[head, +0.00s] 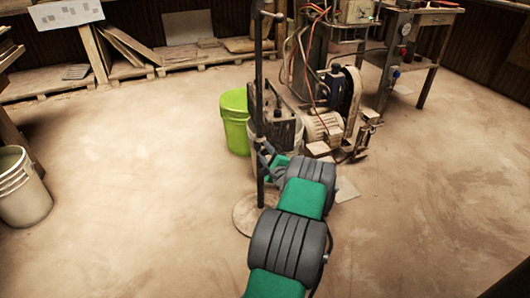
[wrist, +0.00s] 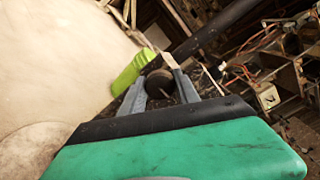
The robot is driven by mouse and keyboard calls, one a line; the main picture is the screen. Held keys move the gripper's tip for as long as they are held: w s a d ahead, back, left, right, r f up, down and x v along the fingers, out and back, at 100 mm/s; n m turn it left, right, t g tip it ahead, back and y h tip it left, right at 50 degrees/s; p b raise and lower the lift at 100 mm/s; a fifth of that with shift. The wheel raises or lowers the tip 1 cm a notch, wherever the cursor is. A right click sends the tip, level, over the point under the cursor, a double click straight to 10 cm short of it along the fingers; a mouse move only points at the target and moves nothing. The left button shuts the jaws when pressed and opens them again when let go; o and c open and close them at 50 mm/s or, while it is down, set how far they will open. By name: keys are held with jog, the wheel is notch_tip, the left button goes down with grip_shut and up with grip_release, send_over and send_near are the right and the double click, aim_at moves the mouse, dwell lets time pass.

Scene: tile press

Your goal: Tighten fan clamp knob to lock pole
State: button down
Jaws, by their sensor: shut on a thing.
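A dark upright pole (head: 260,80) stands on a round base plate (head: 243,212); it also shows as a thick dark diagonal bar in the wrist view (wrist: 222,28). A dark round knob (wrist: 159,84) sits between the two grey fingers of my gripper (wrist: 155,72) in the wrist view. My gripper (head: 265,152) is at the pole's lower half in the head view, reaching from the lower right. It is shut on the knob. The fingers and my arm hide most of the clamp, and the fan itself is hard to make out.
A lime green bucket (head: 235,122) stands just behind the pole. A motor (head: 322,127) with hoses and a machine stand to its right. A white bucket (head: 20,188) is at far left. Pallets line the back wall. The floor in front is clear.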

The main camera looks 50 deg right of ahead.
jog(key=c, duration=0.9)
grip_release()
jog(key=shift+s, duration=0.1)
jog(key=p+v, duration=0.2)
jog(key=v, duration=0.5)
jog(key=shift+s+a, duration=0.2)
jog(key=shift+s, duration=0.1)
